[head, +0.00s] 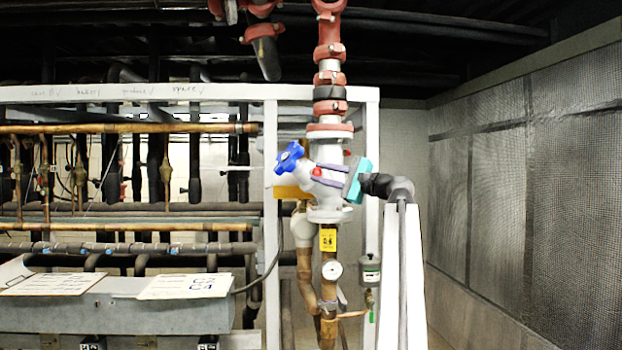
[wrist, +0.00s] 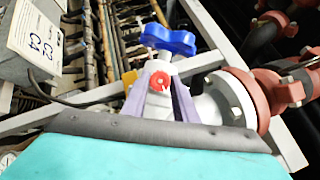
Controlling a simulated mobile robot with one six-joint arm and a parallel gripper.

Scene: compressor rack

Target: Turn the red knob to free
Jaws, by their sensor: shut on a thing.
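The red knob (wrist: 160,81) is a small round red piece on the white valve body, in the middle of the wrist view. It also shows in the head view (head: 317,172), partly covered by my gripper. My gripper (head: 315,175) reaches in from the right with its two purple-grey fingers on either side of the knob. In the wrist view the fingers of my gripper (wrist: 162,92) are shut on the red knob, though the exact contact is hard to see. A blue handwheel (wrist: 168,40) sits just beyond the knob; it is also in the head view (head: 289,157).
The white valve body (head: 331,200) joins a vertical pipe with red couplings (head: 330,60). White frame posts (head: 271,220) stand close by. A mesh wall (head: 520,170) is at right.

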